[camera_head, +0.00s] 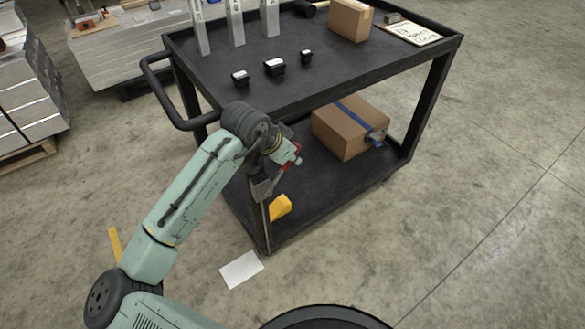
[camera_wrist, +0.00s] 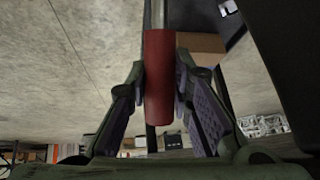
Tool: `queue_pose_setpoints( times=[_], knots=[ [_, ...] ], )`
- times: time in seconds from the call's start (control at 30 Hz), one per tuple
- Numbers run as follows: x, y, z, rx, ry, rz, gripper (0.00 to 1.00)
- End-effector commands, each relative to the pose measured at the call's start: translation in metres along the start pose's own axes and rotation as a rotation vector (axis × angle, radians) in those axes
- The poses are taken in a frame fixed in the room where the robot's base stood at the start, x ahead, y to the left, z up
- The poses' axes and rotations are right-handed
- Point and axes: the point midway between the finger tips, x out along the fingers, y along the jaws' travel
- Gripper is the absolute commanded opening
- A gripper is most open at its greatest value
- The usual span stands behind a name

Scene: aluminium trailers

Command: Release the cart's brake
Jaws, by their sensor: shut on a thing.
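The black two-shelf cart (camera_head: 330,78) stands in front of me, with a looped push handle (camera_head: 160,92) on its left end. In the wrist view a red cylindrical grip (camera_wrist: 159,85) on a thin metal rod sits between the fingers of my gripper (camera_wrist: 161,75); I take it to be the brake lever. My gripper is shut on this red grip. In the head view my gripper (camera_head: 284,158) is at the cart's near left corner, below the top shelf. A bit of red shows there, and my wrist hides most of the lever.
The top shelf holds metal profiles (camera_head: 236,22), small black blocks (camera_head: 274,67), a cardboard box (camera_head: 351,18) and a clipboard (camera_head: 414,33). A taped box (camera_head: 348,125) and a yellow object (camera_head: 280,208) are lower down. White paper (camera_head: 241,269) lies on the floor. The right floor is clear.

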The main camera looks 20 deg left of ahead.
Motion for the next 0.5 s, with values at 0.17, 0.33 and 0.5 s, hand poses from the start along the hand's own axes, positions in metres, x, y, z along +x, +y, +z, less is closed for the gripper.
queue_pose_setpoints(
  times=[0.17, 0.33, 0.5],
  knots=[
    [-0.012, -0.005, 0.013, -0.04, 0.173, 0.012, 0.0],
    [-0.028, -0.009, 0.025, -0.065, 0.321, 0.022, 0.0],
    [-0.041, -0.012, 0.036, -0.088, 0.448, 0.032, 0.0]
  ],
)
